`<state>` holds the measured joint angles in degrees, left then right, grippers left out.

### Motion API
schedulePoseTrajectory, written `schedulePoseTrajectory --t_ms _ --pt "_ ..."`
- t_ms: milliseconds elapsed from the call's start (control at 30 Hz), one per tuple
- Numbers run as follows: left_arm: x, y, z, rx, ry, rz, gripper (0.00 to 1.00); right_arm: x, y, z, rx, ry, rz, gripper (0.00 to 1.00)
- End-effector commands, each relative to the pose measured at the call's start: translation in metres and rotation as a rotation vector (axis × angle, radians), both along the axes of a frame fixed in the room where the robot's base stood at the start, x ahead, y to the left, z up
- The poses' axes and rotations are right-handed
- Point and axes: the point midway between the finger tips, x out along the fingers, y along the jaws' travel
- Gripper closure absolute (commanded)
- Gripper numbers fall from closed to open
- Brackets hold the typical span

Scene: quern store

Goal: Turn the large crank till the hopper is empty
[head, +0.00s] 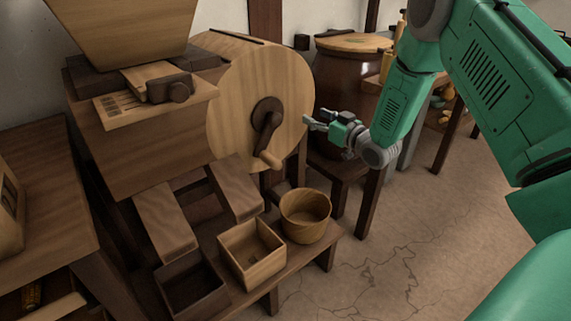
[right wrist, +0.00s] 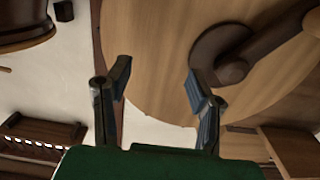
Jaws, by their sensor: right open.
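The large crank (head: 267,128) is a dark arm on the round wooden drum face (head: 230,110) of the mill, with a light wooden handle (head: 267,159) pointing down and outward. The hopper (head: 125,30) is a wooden funnel at the top left; its inside is out of view. My right gripper (head: 312,121) is open and empty, just right of the drum, apart from the crank. In the right wrist view the open fingers (right wrist: 160,95) stand before the drum, and the crank (right wrist: 225,62) shows beyond the right finger. My left gripper is not in view.
The floor at right is clear.

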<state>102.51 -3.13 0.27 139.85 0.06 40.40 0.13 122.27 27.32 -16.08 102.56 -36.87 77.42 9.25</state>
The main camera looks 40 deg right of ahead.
Motion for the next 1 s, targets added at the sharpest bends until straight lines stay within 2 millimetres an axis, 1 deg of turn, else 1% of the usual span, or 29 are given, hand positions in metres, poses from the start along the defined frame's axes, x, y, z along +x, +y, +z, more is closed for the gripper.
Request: schedulePoseTrajectory --t_ms 33,167,333,667,1000 --pt "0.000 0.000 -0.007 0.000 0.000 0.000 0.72 0.000 0.000 -0.010 0.001 0.001 0.000 0.52" --pt "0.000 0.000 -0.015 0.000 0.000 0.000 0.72 -0.001 0.004 -0.025 0.000 0.001 0.001 0.52" --pt "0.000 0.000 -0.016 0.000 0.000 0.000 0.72 -0.001 0.008 -0.044 0.001 0.003 0.001 0.52" --pt "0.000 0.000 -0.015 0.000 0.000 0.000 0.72 -0.003 0.030 -0.075 0.000 0.002 0.001 0.52" --pt "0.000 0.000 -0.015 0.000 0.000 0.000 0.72 -0.006 0.065 -0.096 0.001 0.002 0.002 0.52"
